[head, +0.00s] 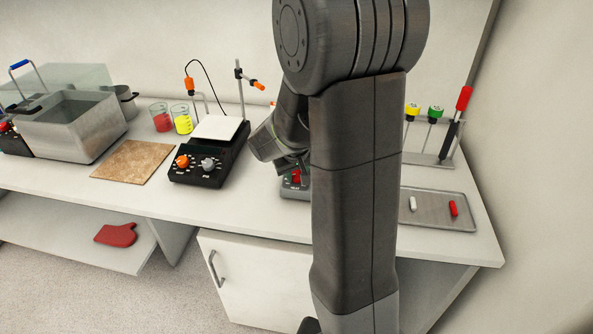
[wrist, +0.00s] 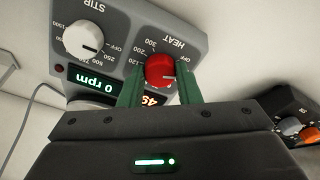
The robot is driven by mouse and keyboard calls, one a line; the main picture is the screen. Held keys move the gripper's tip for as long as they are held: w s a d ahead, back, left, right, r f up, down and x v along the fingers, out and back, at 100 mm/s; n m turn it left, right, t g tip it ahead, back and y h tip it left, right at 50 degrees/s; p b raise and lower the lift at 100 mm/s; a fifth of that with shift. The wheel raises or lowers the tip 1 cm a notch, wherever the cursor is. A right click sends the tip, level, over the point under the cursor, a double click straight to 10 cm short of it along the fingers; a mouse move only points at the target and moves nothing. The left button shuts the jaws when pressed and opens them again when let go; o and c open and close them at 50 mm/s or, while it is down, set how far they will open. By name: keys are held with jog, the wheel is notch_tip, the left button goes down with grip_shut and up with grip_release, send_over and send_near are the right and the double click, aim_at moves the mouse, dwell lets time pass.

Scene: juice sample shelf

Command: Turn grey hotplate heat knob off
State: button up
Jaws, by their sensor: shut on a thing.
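The grey hotplate (head: 291,193) stands on the bench, mostly hidden behind my arm in the head view. Its front panel (wrist: 119,35) appears upside down in the wrist view. The red heat knob (wrist: 160,69) sits between the two green fingers of my gripper (wrist: 160,85), which is shut on it. A pale mark on the knob points to the right, near the OFF label. The white stir knob (wrist: 83,40) is beside it. The green display reads 0 rpm; the orange heat display is partly covered by the gripper. The red knob also shows in the head view (head: 297,177).
A black hotplate (head: 200,176) with orange and grey knobs stands to the left, beside a brown board (head: 133,161) and beakers. A metal tray (head: 432,222) with two small bars lies at right. The bench front between them is clear.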

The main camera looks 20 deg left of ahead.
jog(key=n+p, duration=0.1)
jog(key=n, duration=0.3)
jog(key=shift+n, duration=0.4)
jog(key=shift+p, duration=0.3)
jog(key=o, duration=1)
jog(key=shift+c, duration=0.2)
jog(key=v, duration=1.3)
jog(key=shift+r+b, duration=0.3)
jog(key=shift+r, duration=0.15)
jog(key=shift+w+d+f, duration=0.1)
